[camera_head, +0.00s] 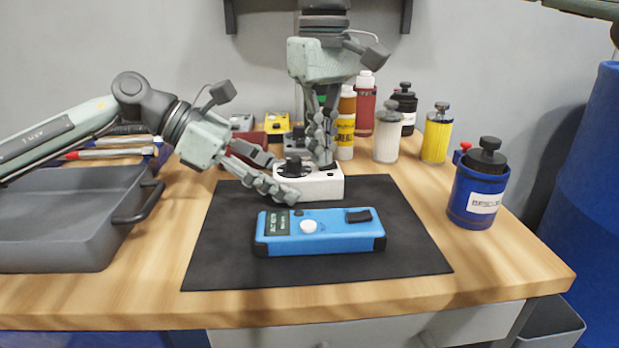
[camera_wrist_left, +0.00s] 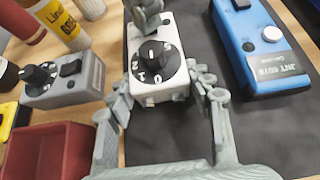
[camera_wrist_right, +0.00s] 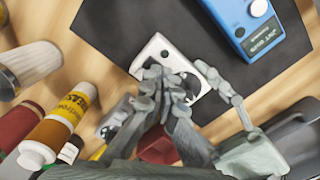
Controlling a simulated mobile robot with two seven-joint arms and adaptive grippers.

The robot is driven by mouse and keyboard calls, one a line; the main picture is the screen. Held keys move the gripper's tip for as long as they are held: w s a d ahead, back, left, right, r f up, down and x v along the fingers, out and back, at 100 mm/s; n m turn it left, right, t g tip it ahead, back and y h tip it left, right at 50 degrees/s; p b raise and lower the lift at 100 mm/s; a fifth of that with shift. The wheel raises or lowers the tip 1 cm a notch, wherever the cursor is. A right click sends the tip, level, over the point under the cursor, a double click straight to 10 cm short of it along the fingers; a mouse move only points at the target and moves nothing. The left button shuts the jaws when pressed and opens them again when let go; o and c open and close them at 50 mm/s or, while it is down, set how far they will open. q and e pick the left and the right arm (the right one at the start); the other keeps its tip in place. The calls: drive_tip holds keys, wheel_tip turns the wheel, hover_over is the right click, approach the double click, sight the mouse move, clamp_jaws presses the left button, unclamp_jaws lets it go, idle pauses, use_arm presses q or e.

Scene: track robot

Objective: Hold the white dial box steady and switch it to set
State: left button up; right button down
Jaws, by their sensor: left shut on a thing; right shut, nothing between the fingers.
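The white dial box (camera_head: 328,187) lies on the black mat, with a black dial (camera_head: 293,166) on top. In the left wrist view the dial (camera_wrist_left: 155,62) shows the marks 2, 1 and 0. My left gripper (camera_head: 280,187) is shut on the box's near-left end, with a finger along each side. My right gripper (camera_head: 325,158) is shut and empty, pointing down at the far end of the box's top. In the right wrist view its fingertips (camera_wrist_right: 166,84) cover part of the white box (camera_wrist_right: 153,52). Whether they touch it, and any switch under them, I cannot tell.
A blue device (camera_head: 330,244) lies in front on the black mat (camera_head: 215,262). Several bottles stand behind and right, with a blue canister (camera_head: 478,190) at the right. A grey tray (camera_head: 60,250) is at left. A grey dial box (camera_wrist_left: 68,82) and red bin (camera_wrist_left: 45,150) sit close by.

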drive_tip(key=shift+r, duration=2.9)
use_arm(q)
drive_tip(key=o, duration=1.6)
